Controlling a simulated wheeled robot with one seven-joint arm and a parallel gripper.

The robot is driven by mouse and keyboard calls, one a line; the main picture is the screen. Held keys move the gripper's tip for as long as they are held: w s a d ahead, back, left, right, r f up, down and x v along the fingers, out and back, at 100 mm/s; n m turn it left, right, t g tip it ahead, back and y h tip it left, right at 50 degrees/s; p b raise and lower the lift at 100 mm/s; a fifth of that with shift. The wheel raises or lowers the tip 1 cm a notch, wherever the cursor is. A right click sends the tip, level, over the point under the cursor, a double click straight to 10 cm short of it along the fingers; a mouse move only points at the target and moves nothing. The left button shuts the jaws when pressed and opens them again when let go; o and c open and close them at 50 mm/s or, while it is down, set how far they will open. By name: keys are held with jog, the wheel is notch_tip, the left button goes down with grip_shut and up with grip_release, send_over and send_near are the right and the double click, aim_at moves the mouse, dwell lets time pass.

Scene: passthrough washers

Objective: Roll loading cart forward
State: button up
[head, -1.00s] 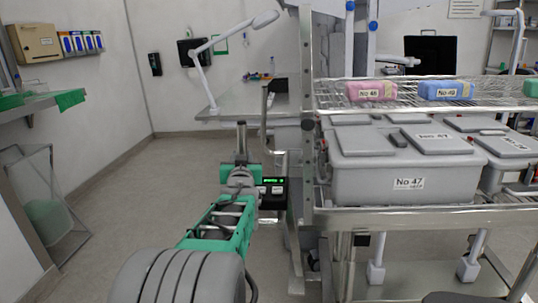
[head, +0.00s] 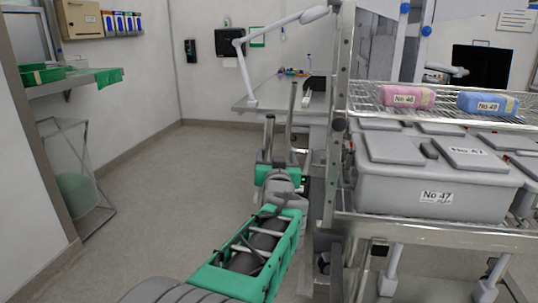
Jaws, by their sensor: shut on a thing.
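The loading cart (head: 440,226) stands at the right in the head view. It is a metal frame with a wire upper shelf and a solid lower shelf. A grey lidded box marked No 47 (head: 400,190) sits on the lower shelf. A pink pack (head: 390,92) and a blue pack (head: 475,98) lie on the wire shelf.
A steel table (head: 258,104) with a white lamp (head: 285,26) stands at the back wall. A green-topped wall shelf (head: 70,84) and a wire-framed bin (head: 75,185) are at the left. The floor (head: 160,200) between them and the cart is clear.

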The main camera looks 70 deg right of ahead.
jog(key=shift+t, duration=0.3)
jog(key=a, duration=0.4)
jog(key=shift+w+f, duration=0.25)
jog(key=shift+w, duration=0.1)
jog(key=shift+w+a, duration=0.2)
jog(key=shift+a, duration=0.05)
jog(key=shift+s, duration=0.25)
jog(key=shift+a+f+b, duration=0.15)
jog(key=shift+a+b, duration=0.25)
jog(key=shift+a, duration=0.15)
jog(key=b+v, duration=0.2)
jog(key=v, duration=0.5)
jog(key=shift+s+a, duration=0.2)
jog(key=shift+b, duration=0.7)
